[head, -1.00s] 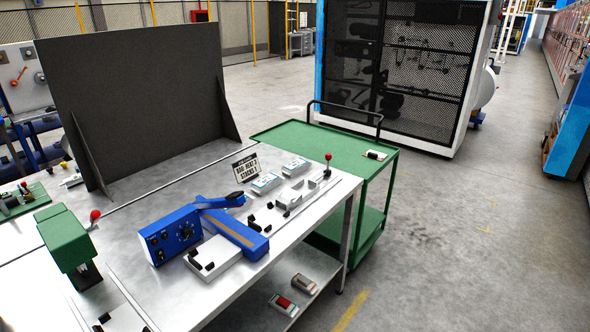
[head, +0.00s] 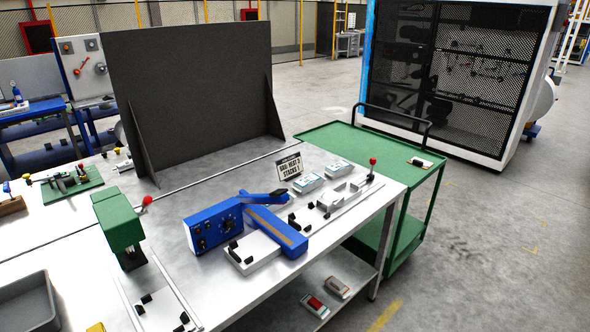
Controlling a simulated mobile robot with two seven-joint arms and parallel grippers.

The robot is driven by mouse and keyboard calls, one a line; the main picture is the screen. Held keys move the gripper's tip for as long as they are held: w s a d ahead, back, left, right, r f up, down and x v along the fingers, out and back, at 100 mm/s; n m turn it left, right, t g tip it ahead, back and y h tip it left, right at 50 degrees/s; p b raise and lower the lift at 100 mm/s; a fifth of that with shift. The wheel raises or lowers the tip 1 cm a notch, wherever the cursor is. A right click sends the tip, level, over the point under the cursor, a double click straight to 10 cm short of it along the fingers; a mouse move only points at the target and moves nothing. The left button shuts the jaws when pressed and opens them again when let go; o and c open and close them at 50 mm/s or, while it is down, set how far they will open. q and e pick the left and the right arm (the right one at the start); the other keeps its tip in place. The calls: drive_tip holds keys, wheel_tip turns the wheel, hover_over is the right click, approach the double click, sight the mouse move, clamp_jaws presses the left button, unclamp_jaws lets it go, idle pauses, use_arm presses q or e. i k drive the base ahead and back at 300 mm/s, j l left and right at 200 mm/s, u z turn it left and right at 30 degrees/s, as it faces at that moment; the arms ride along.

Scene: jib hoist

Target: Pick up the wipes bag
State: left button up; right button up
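No thing is clearly readable as the wipes bag. Two small white packets with blue-teal labels, a nearer one (head: 308,183) and a farther one (head: 339,168), lie flat on the steel table (head: 205,170) beside a small sign (head: 289,167). Two more small packs, one red and white (head: 315,305) and one brownish and white (head: 337,287), lie on the shelf below the table. Their print is too small to tell which is wipes. Neither of my grippers is in view.
A blue sealer-like machine (head: 212,228) with a blue arm stands mid-table. A green press (head: 118,222) and grey bin (head: 30,302) are to the left. A dark upright panel (head: 190,95) stands behind. A green cart (head: 350,144) adjoins the table's right end. Floor to the right is clear.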

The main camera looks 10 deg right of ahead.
sight(337, 171)
drive_tip(key=i+l+u, duration=0.1)
drive_tip(key=l+u, duration=1.25)
drive_tip(key=l, duration=0.65)
drive_tip(key=k+l, duration=0.1)
drive_tip(key=l, duration=0.25)
drive_tip(key=l+u, duration=0.1)
drive_tip(key=l, duration=0.25)
drive_tip(key=k+l, duration=0.15)
drive_tip(key=l, duration=0.2)
